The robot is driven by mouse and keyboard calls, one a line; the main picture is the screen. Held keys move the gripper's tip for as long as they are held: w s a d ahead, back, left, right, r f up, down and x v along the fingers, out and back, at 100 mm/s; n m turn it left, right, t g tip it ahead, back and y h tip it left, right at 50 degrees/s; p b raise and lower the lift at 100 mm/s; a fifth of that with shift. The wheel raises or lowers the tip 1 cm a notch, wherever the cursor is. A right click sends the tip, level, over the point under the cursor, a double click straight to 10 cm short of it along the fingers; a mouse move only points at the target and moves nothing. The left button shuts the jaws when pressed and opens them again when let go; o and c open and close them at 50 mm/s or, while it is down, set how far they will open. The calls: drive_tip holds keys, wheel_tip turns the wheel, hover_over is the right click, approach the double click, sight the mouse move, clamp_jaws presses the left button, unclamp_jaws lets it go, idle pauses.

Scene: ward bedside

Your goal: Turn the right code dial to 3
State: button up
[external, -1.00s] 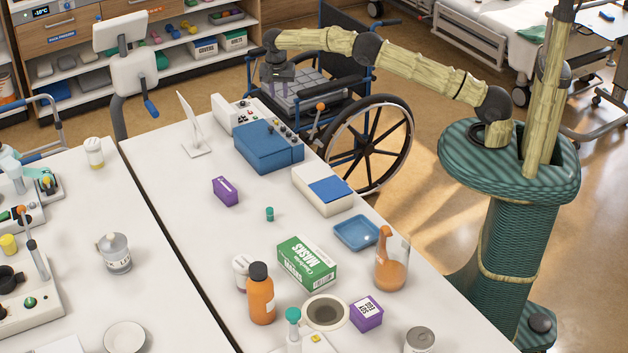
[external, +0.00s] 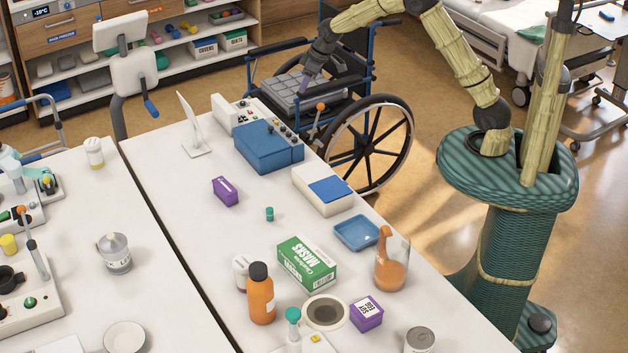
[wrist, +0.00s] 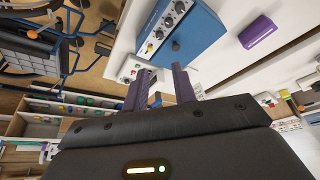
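A blue box (external: 268,150) on the table has several small knobs (external: 283,128) along its far right edge. In the wrist view the blue box (wrist: 196,42) shows a row of dials (wrist: 168,22) on its face. A white control panel (external: 226,112) with small knobs stands beside it, and the panel also shows in the wrist view (wrist: 130,68). I cannot tell which knob is the right code dial, and no numbers are readable. My gripper (external: 304,87) is above the wheelchair seat, beyond the table edge and apart from the dials. In the wrist view its purple fingers (wrist: 159,88) are apart with nothing held.
An orange-tipped lever (external: 320,106) stands near the blue box. A wheelchair (external: 368,140) is beside the table. A white box with a blue top (external: 323,190), a purple box (external: 225,191) and a thin upright panel (external: 190,125) stand on the table.

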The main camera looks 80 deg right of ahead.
sight(284, 127)
drive_tip(key=shift+w+f, duration=0.1)
drive_tip(key=shift+f, duration=0.05)
drive_tip(key=p+x, duration=0.3)
drive_tip(key=x, duration=1.4)
drive_tip(key=shift+f+p, duration=0.15)
drive_tip(key=shift+p, duration=0.15)
clamp_jaws()
